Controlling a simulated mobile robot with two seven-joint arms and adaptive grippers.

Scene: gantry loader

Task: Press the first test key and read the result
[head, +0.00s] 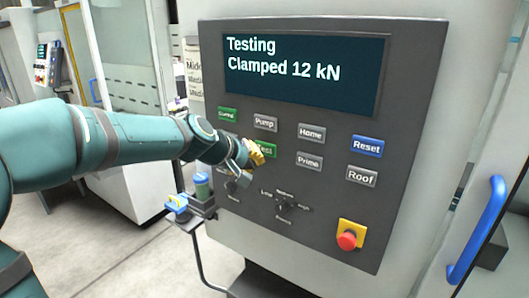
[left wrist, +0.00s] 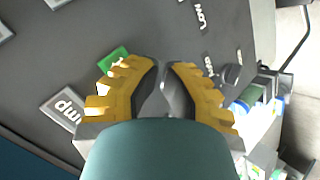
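The dark control panel (head: 400,120) fills the middle of the head view. Its display (head: 300,95) reads "Testing" and "Clamped 12 kN". A green key (head: 268,150) in the second row is partly hidden by my left gripper (head: 256,154); its label is not fully readable. In the left wrist view this green key (left wrist: 114,58) lies beside the left finger's tip. My left gripper's yellow fingers (left wrist: 163,68) converge with tips nearly together, holding nothing. Contact with the panel cannot be told. My right gripper is not in view.
Nearby keys are the upper green key (head: 228,114), Pump (head: 265,123), Home (head: 311,133), Prime (head: 309,161), Reset (head: 367,146) and Roof (head: 362,177). Below are selector knobs (head: 285,208) and a red stop button (head: 347,240). A small tray (head: 196,212) juts out at lower left.

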